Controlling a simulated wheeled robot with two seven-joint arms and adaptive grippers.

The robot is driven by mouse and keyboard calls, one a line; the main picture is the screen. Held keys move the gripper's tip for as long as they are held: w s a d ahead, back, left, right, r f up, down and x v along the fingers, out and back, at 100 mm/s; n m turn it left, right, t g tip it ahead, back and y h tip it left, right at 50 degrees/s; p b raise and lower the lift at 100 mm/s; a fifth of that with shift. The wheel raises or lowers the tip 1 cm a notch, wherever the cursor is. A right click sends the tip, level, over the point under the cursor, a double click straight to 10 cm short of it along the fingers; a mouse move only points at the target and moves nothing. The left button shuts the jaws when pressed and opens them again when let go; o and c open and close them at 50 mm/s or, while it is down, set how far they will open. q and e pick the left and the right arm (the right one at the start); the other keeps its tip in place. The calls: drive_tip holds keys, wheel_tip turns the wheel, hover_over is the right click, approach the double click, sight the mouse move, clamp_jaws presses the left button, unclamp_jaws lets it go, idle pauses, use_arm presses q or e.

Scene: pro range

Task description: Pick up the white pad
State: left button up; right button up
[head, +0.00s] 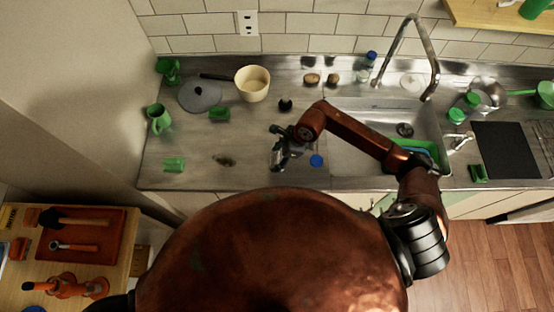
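A flat, pale round thing (412,80) lies on the steel counter behind the sink, under the curved tap; it may be the white pad, but it is too small to tell. My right gripper (276,147) is over the middle of the counter, left of the sink and well apart from that pale round thing. Its fingers point left and down, and they are too small and dark to show whether they are open or hold anything. My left gripper is not in view.
A blue disc (316,161) lies just right of my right gripper. The tap (433,62) arches over the sink (372,116). The front-left counter has free room.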

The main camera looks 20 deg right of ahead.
drive_tip(key=c, duration=0.5)
drive_tip(key=shift+r, duration=0.15)
drive_tip(key=shift+r, duration=0.25)
wheel_tip(320, 180, up, 2)
drive_tip(key=shift+w+r+b, duration=0.1)
drive_tip(key=shift+b, duration=0.5)
drive_tip(key=s+d+r+b, duration=0.2)
drive_tip(key=s+d+r, duration=0.5)
drive_tip(key=s+r, duration=0.3)
drive_tip(key=shift+s+b, duration=0.4)
drive_tip(key=shift+s, duration=0.7)
drive_tip(key=shift+d, duration=0.1)
